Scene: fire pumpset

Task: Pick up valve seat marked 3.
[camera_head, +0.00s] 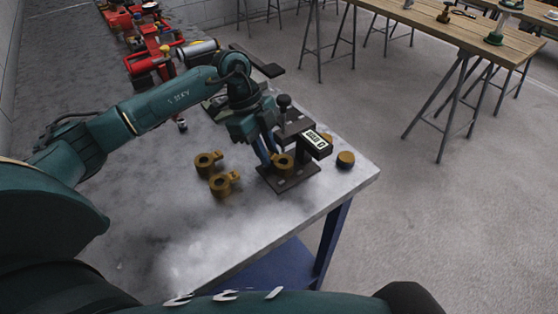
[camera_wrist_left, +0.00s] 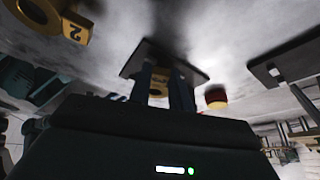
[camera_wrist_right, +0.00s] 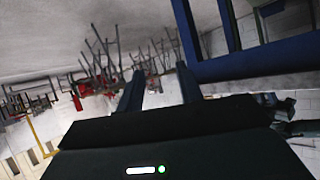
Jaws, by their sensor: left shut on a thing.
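A brass valve seat (camera_head: 284,162) is at the dark base plate of a gauge stand (camera_head: 297,178); its number cannot be read. My left gripper (camera_head: 272,156) reaches down and is shut on this seat. In the left wrist view the seat (camera_wrist_left: 158,86) shows between the fingers, partly hidden by them. Two more brass valve seats, one farther (camera_head: 206,163) and one nearer (camera_head: 222,184), lie on the table to the left. One seat in the left wrist view (camera_wrist_left: 50,22) is marked 2. My right gripper (camera_wrist_right: 160,88) is open and empty, and shows only in its own wrist view.
The stand's display box (camera_head: 316,141) and post (camera_head: 284,103) rise close beside my left gripper. A round brass-and-dark part (camera_head: 345,160) stands near the right edge of the grey table (camera_head: 190,240). Red pump equipment (camera_head: 150,48) lies at the back. The table's front is clear.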

